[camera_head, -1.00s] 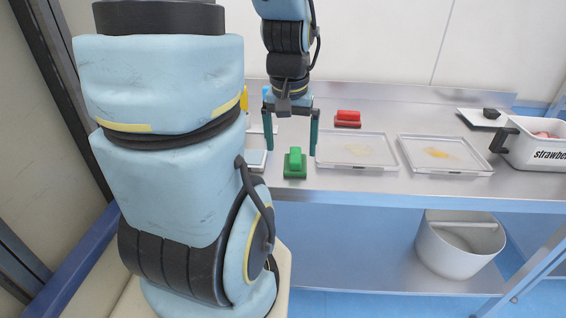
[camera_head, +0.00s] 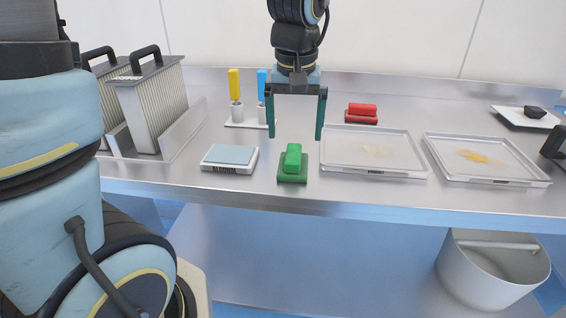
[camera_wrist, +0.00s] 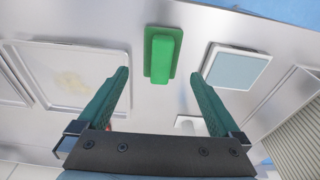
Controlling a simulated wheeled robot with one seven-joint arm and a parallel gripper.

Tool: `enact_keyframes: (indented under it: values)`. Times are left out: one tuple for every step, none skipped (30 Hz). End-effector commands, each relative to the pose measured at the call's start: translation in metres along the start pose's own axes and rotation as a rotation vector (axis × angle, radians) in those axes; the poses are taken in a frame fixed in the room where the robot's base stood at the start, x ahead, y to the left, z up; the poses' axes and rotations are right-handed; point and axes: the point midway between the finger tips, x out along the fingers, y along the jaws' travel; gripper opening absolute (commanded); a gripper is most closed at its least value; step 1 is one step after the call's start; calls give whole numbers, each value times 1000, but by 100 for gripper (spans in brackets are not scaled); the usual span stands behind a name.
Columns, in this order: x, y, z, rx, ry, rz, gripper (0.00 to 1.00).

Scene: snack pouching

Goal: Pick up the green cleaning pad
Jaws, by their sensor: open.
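The green cleaning pad (camera_head: 292,163) has a block-shaped grip on a flat base and lies on the steel table near its front edge. It also shows in the wrist view (camera_wrist: 161,56), at top centre beyond the fingertips. My gripper (camera_head: 296,134) is open and empty, pointing down above the table, with its two dark green fingers wide apart. In the head view it appears above and behind the pad. In the wrist view the pad lies in line with the gap between the fingers (camera_wrist: 160,80), not between them.
A scale with a blue top (camera_head: 230,158) stands just left of the pad. A stained tray (camera_head: 345,168) is close on its right, with a second tray (camera_head: 500,178) beyond. A red pad (camera_head: 361,113) lies behind. Blue and yellow handled tools (camera_head: 235,88) stand upright behind the scale.

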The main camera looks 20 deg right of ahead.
Motion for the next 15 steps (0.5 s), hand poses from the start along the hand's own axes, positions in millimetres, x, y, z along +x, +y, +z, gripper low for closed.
enact_keyframes:
  values:
    - [9, -1, 1, 0, -4, -2, 100]
    - [13, -1, 1, -1, -5, -3, 100]
    - [19, -1, 0, -1, -4, -2, 100]
    - [23, -1, 0, -2, -5, -2, 100]
    - [26, -1, 0, -2, -3, -1, 100]
    - [29, -1, 0, -2, -2, -1, 100]
    - [30, -1, 0, -2, -2, -1, 100]
    - [32, -1, 0, -2, -1, 0, 100]
    - [34, -1, 0, -2, -1, 0, 100]
    - [36, -1, -1, -3, -2, 0, 100]
    - [38, -2, -1, -2, -3, -1, 100]
    - [42, -2, -2, -2, -3, -1, 100]
    - [46, -2, -2, -2, -4, -1, 100]
    - [50, -3, -2, -2, -6, -2, 100]
    - [56, -4, -4, -1, -5, -2, 100]
